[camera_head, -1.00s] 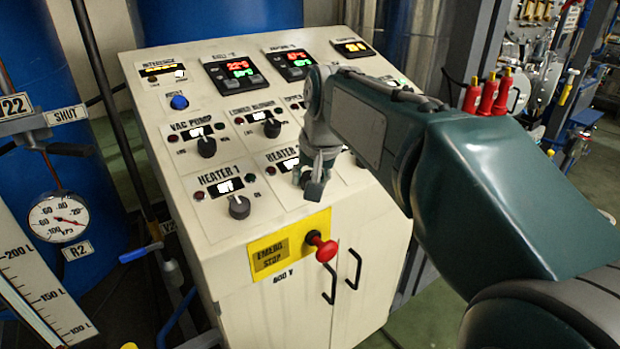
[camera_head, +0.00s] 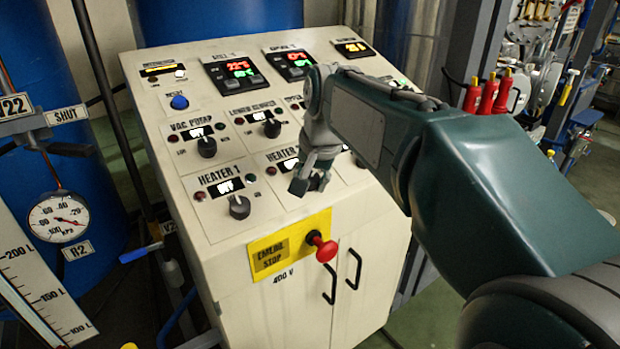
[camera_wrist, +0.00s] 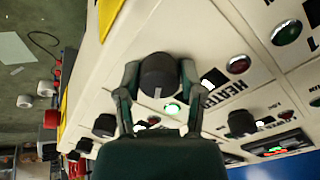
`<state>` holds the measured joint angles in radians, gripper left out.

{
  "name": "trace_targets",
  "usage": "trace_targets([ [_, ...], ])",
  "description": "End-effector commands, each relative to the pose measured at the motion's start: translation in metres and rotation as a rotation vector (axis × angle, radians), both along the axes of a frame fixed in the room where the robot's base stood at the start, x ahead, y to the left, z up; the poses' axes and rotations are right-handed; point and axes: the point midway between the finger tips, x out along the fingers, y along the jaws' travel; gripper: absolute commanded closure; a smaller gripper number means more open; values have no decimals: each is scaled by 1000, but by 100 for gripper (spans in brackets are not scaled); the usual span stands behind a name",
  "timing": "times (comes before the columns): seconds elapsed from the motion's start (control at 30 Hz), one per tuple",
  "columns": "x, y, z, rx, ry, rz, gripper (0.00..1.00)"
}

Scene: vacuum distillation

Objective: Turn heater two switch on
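The heater two switch is a black round knob (camera_wrist: 158,72) with a pale mark, in the wrist view. My gripper (camera_wrist: 159,68) has one finger on each side of it, close against its sides, and appears closed on it. A red lamp (camera_wrist: 238,65) and part of a HEATER label (camera_wrist: 228,95) sit beside it. A bright green spot (camera_wrist: 173,108) shows by my gripper. In the head view my gripper (camera_head: 308,190) is at the panel under the partly covered heater two label (camera_head: 283,154), and hides the knob.
The heater 1 knob (camera_head: 239,207) is left of my gripper. Vac pump (camera_head: 207,147) and another knob (camera_head: 272,128) are above. The sloped panel (camera_head: 225,232) has little free room.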

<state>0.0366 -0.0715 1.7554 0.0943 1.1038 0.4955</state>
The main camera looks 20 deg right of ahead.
Motion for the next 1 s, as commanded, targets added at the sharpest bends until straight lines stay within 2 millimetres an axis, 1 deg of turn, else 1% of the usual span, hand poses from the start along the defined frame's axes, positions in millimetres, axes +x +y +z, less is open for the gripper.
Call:
trace_targets([
  [0.03,0,0,-2,1,4,0,28],
  [0.07,0,0,-2,1,4,0,15],
  [0.43,0,0,0,0,1,0,15],
  [0.57,-2,0,6,0,-1,0,15],
  [0.67,-7,-1,21,0,-4,1,15],
  [0.9,-24,-5,68,-1,-3,0,15],
  [1.0,-31,-6,86,0,-1,0,15],
])
